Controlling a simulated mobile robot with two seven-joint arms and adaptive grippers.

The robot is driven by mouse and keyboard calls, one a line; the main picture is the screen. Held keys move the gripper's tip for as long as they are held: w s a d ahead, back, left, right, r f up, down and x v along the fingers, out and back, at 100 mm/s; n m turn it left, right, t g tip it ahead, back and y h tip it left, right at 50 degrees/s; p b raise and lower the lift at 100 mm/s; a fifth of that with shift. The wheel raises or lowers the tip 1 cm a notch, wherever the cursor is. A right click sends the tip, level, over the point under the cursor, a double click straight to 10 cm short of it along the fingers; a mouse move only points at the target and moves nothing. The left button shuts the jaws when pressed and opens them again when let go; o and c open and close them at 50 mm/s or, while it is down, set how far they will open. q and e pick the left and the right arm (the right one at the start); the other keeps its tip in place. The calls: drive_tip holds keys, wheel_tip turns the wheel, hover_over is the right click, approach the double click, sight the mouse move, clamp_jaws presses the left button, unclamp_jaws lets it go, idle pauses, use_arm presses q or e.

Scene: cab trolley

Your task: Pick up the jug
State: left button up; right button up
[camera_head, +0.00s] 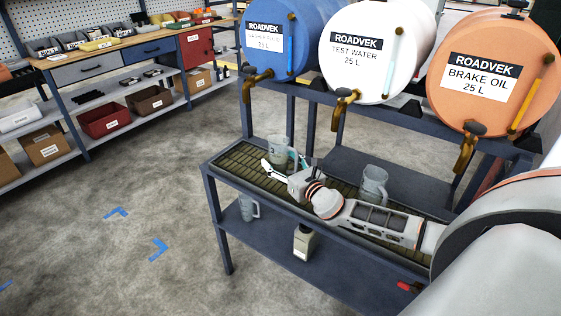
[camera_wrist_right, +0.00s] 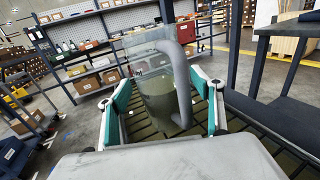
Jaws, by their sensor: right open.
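A clear grey jug (camera_head: 279,148) stands upright on the slatted drip tray (camera_head: 239,163), below the blue and white drums. My right gripper (camera_head: 280,164) reaches in from the right, low over the tray, and is open around the jug. In the right wrist view the jug (camera_wrist_right: 150,82) is between the two green-padded fingers (camera_wrist_right: 161,92), its grey handle facing the right finger. A gap shows beside the pads; I cannot tell whether either touches. The jug's foot is partly hidden in the head view. My left gripper is not in view.
A second jug (camera_head: 373,184) stands on the tray behind my right forearm. Another jug (camera_head: 248,208) and a bottle (camera_head: 304,242) are on the lower shelf. Brass taps (camera_head: 344,107) overhang the tray. The floor (camera_head: 130,195) at left is clear.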

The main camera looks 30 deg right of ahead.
drive_tip(key=shift+w, duration=0.35)
drive_tip(key=c, duration=1.3)
drive_tip(key=shift+o, duration=0.2)
drive_tip(key=shift+r, duration=0.1)
drive_tip(key=shift+r, duration=0.1)
